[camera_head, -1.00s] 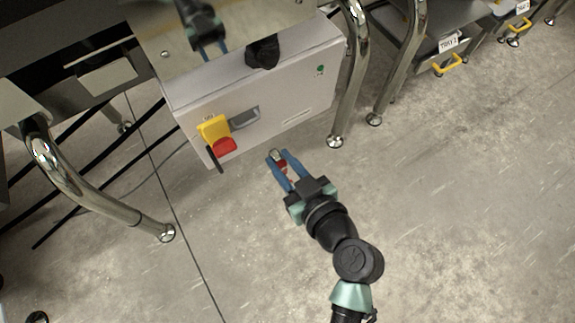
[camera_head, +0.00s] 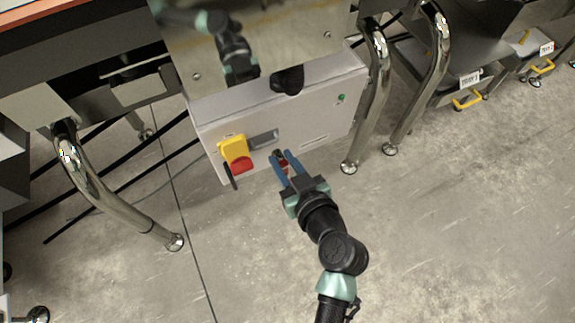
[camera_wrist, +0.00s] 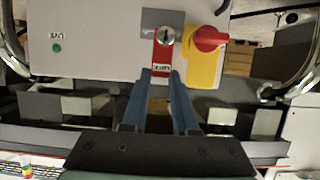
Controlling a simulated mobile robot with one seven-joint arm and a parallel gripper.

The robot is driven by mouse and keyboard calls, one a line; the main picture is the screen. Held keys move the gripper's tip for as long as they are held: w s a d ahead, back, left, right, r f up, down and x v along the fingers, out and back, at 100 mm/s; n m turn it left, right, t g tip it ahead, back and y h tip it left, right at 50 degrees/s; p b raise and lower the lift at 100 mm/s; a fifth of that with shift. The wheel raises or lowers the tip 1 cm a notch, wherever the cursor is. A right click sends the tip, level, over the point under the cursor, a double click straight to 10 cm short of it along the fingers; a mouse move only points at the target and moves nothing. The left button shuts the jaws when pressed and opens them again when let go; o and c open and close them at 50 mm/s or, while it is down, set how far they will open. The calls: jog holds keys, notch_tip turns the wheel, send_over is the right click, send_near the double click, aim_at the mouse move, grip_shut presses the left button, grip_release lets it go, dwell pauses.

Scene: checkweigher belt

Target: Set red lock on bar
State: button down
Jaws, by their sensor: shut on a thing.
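My gripper (camera_head: 280,160) is shut on the red lock (camera_wrist: 161,60), which also shows small between the blue fingers in the head view (camera_head: 285,165). In the head view the switch (camera_head: 232,147) is left of my fingertips. A dark bar (camera_head: 230,176) hangs below it; whether this is the task's bar I cannot tell. Contact is unclear.
The light grey cabinet (camera_head: 318,110) carries a green light (camera_head: 341,99) and a black knob (camera_head: 288,79). Chrome legs (camera_head: 368,110) stand on both sides. Trays with yellow handles (camera_head: 468,101) are at right. The floor in front is open.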

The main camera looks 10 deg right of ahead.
jog(key=shift+w+a+p, duration=0.1)
jog(key=shift+w+a, duration=0.3)
jog(key=shift+w, duration=0.8)
jog(key=shift+w+a+p, duration=0.1)
jog(key=shift+w+a, duration=0.3)
jog(key=shift+w, duration=0.85)
jog(key=shift+w+a+p, duration=0.1)
jog(key=shift+w+a, duration=0.3)
jog(key=shift+w, duration=0.8)
jog(key=shift+w, duration=0.1)
jog(key=shift+b, duration=0.35)
jog(key=shift+f+b, duration=2.25)
jog(key=shift+f, duration=0.05)
jog(key=c, duration=0.6)
grip_release()
